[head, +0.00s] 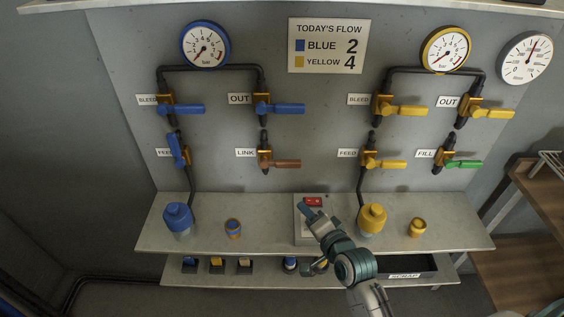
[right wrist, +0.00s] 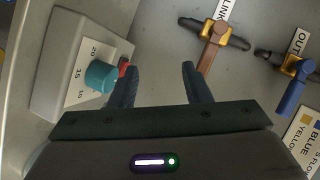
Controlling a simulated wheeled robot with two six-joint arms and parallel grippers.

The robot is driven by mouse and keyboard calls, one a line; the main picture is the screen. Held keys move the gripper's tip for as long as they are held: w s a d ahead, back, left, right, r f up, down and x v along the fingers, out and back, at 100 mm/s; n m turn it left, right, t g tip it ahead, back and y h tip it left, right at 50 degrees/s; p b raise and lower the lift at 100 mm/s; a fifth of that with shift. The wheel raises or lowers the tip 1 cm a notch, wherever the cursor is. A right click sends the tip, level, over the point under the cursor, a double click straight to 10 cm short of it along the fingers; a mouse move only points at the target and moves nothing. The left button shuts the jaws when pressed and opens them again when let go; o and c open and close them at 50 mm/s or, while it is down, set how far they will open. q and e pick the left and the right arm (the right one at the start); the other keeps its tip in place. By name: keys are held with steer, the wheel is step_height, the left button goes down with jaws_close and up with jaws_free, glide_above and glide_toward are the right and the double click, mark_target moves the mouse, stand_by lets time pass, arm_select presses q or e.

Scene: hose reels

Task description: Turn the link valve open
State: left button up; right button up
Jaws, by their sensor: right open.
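The link valve (head: 265,153) is on the wall panel beside the LINK label, a brass body on a dark vertical pipe stub. Its brown lever (head: 286,163) points right, crosswise to the pipe. In the right wrist view the link valve (right wrist: 218,36) shows at the top, its lever (right wrist: 207,63) reaching toward the right-hand finger; contact is not visible. My right gripper (head: 309,213) is in front of the shelf box, below and right of the link valve in the head view. Its fingers (right wrist: 160,80) are apart with nothing between them. My left gripper is out of view.
A pale box (head: 301,230) with a teal knob (right wrist: 101,77) stands by my right gripper. Blue OUT valve (head: 264,106) is above the link valve; yellow FEED valve (head: 370,161) is to its right. Blue (head: 178,217) and yellow (head: 372,217) canisters stand on the shelf.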

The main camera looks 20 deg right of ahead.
mark_target(290, 166)
steer(key=w+r+m+t, duration=0.1)
steer(key=w, duration=0.4)
steer(key=w+r+m+t+p, duration=0.1)
steer(key=w+r+m, duration=0.1)
steer(key=w, duration=0.3)
steer(key=w+a+r+m+t, duration=0.1)
steer(key=w+r+m, duration=0.1)
steer(key=w, duration=0.3)
steer(key=shift+w+r+h+p, duration=0.1)
steer(key=shift+h+p, duration=0.2)
steer(key=shift+h, duration=0.1)
steer(key=shift+c, duration=0.2)
jaws_close()
